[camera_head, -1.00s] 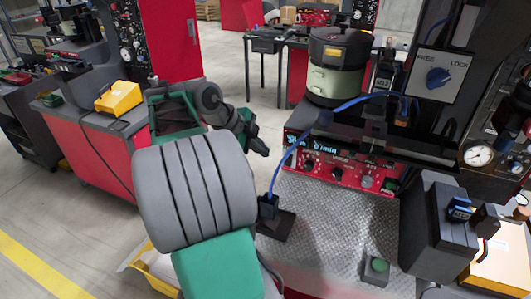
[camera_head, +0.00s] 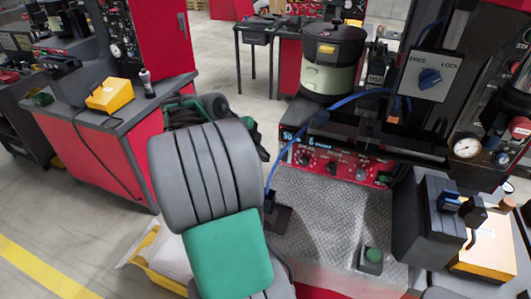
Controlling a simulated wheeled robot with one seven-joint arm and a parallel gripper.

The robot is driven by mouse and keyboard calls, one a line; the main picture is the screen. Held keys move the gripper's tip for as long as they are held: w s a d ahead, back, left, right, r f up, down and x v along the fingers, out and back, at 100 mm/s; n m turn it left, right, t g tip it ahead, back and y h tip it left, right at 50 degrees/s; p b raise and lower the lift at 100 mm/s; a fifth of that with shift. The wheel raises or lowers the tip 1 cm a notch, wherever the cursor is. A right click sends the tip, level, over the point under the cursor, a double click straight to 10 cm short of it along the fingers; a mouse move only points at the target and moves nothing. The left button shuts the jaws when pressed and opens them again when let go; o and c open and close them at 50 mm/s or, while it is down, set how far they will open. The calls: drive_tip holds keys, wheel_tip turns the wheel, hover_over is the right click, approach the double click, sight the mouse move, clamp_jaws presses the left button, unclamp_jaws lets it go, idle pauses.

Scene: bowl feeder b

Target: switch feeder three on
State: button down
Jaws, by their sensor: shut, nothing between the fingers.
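A bowl feeder (camera_head: 331,75), black on top with a pale green body, stands at the upper middle. Below it is a red control panel (camera_head: 312,163) with a small lit display, black knobs and switches. I cannot read which feeder number it is. My gripper (camera_head: 262,151) is mostly hidden behind my own grey and green arm links. Only a dark part of it shows at the links' right edge, left of the panel and apart from it. It looks shut and empty.
A blue cable (camera_head: 276,168) arches in front of the panel. A FREE/LOCK switch box (camera_head: 428,75) is at the upper right. A green button box (camera_head: 371,259) sits on the metal plate (camera_head: 325,215). A red bench with a yellow box (camera_head: 109,95) stands left.

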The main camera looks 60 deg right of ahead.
sight(284, 155)
drive_tip(key=d+f+p, duration=0.1)
drive_tip(key=d+f, duration=0.1)
drive_tip(key=s+d+f+p, duration=0.1)
drive_tip(key=d+f, duration=0.1)
drive_tip(key=d, duration=0.1)
drive_tip(key=d+f+p, duration=0.1)
drive_tip(key=d+f, duration=0.1)
drive_tip(key=shift+s+d+f, duration=0.25)
drive_tip(key=shift+f, duration=0.1)
